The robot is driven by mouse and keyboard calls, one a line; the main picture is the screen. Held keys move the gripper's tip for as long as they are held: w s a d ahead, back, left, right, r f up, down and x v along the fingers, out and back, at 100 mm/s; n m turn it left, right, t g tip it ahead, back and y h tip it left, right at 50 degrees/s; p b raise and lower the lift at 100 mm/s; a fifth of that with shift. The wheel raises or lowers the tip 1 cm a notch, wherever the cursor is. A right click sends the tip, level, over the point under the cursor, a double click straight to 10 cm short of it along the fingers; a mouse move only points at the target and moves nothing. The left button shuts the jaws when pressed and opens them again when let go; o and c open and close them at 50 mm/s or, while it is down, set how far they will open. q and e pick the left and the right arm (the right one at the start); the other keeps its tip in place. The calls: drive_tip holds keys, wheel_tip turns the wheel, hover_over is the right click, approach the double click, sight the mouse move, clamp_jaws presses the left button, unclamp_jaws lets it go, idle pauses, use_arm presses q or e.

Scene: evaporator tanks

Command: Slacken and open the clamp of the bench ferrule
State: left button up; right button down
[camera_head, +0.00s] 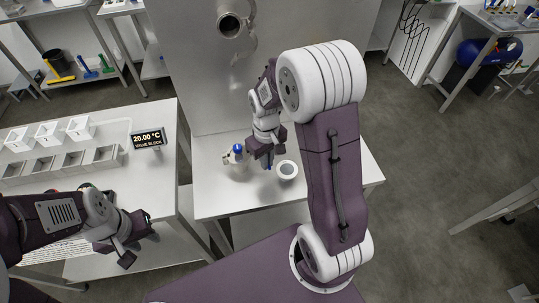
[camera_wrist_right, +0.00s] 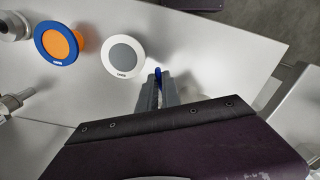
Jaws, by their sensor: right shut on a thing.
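My right gripper (camera_head: 264,158) is low over the white bench, its jaws closed on a small blue piece (camera_wrist_right: 159,76). The wrist view shows the blue piece between the fingertips (camera_wrist_right: 159,88); its full shape is hidden by the fingers. A small blue-topped thing (camera_head: 237,150) with metal parts stands left of the gripper in the head view. I cannot clearly make out the bench ferrule or its clamp; metal fittings (camera_wrist_right: 13,103) show only partly at the left of the wrist view. My left gripper (camera_head: 137,246) is open and empty, in front of the left table.
A white ring with a grey centre (camera_head: 287,170) lies beside the right gripper; the wrist view also shows a blue ring with an orange centre (camera_wrist_right: 60,43). A tall metal panel (camera_head: 285,60) backs the bench. A temperature display (camera_head: 149,139) and several trays stand left.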

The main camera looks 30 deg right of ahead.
drive_tip(key=m, duration=0.1)
drive_tip(key=a+m+p, duration=0.1)
drive_tip(key=m, duration=0.1)
drive_tip(key=shift+a+r, duration=0.2)
drive_tip(key=shift+a, duration=0.05)
drive_tip(key=shift+w+a+f+m+p, duration=0.1)
drive_tip(key=shift+a+m+p, duration=0.2)
drive_tip(key=shift+m, duration=0.45)
drive_tip(key=shift+a+m+p, duration=0.2)
drive_tip(key=shift+m+p, duration=0.05)
drive_tip(key=shift+m, duration=0.5)
drive_tip(key=c, duration=1.5)
unclamp_jaws()
drive_tip(key=shift+a, duration=0.1)
drive_tip(key=shift+c, duration=0.2)
wheel_tip(320, 180, up, 9)
